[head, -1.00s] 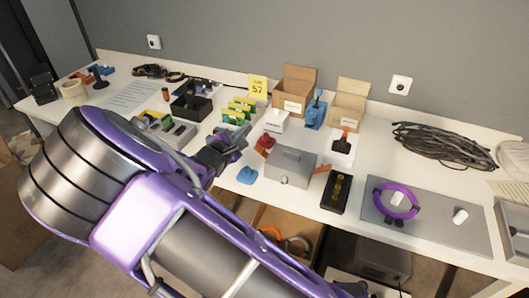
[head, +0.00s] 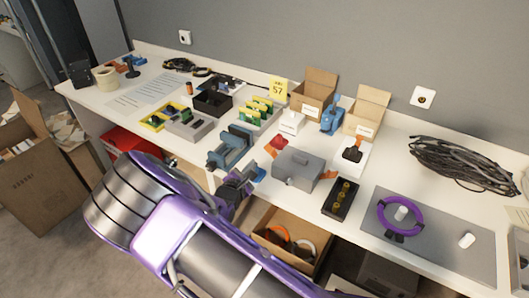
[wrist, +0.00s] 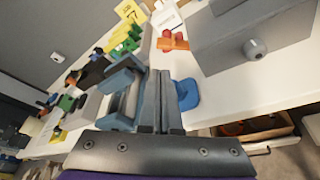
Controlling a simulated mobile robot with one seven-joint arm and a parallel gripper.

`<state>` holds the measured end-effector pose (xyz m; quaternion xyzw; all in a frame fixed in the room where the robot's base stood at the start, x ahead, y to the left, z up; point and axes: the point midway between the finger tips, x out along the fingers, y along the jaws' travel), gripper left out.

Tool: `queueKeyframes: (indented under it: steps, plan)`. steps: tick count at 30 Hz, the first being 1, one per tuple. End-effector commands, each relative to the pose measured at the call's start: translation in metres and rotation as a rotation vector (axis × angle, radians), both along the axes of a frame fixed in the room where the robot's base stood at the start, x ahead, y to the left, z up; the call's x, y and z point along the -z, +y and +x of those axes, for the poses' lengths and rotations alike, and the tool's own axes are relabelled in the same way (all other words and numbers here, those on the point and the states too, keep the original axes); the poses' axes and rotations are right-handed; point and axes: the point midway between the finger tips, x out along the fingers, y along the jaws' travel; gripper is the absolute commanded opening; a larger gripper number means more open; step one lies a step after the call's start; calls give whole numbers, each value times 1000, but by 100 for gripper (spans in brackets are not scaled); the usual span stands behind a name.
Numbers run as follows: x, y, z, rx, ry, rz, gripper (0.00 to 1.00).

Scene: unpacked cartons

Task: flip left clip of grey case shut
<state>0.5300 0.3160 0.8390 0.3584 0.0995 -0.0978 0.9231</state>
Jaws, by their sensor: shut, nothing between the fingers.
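The grey case (head: 298,168) stands on the white workbench with its lid down. Its left clip (head: 271,151) is orange and sticks out from the case's left side; it also shows in the wrist view (wrist: 173,43), swung away from the wall. The right clip (head: 322,174) is orange too and sticks outward. My gripper (head: 247,177) is at the bench's front edge, left of the case and apart from it. In the wrist view its fingers (wrist: 158,72) are together with nothing between them, pointing towards the bench left of the clip.
A blue vise (head: 231,148) stands close to the left of my gripper. A small blue object (wrist: 187,95) lies right beside the fingers. A red object (head: 280,141) lies behind the clip. A black box (head: 341,196) stands right of the case.

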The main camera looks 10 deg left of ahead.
Motion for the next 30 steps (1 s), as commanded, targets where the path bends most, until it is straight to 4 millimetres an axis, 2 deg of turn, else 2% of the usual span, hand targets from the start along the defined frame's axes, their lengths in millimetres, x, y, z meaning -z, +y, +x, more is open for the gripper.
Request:
queueKeyframes:
  steps: [6,10,21,27,30]
  plan:
    - [0,0,1,1,-1,1,0]
    - [2,-2,9,2,-1,-1,0]
    - [19,-9,71,2,-2,0,0]
    - [24,-11,92,1,-2,1,0]
    - [25,-12,96,1,1,0,0]
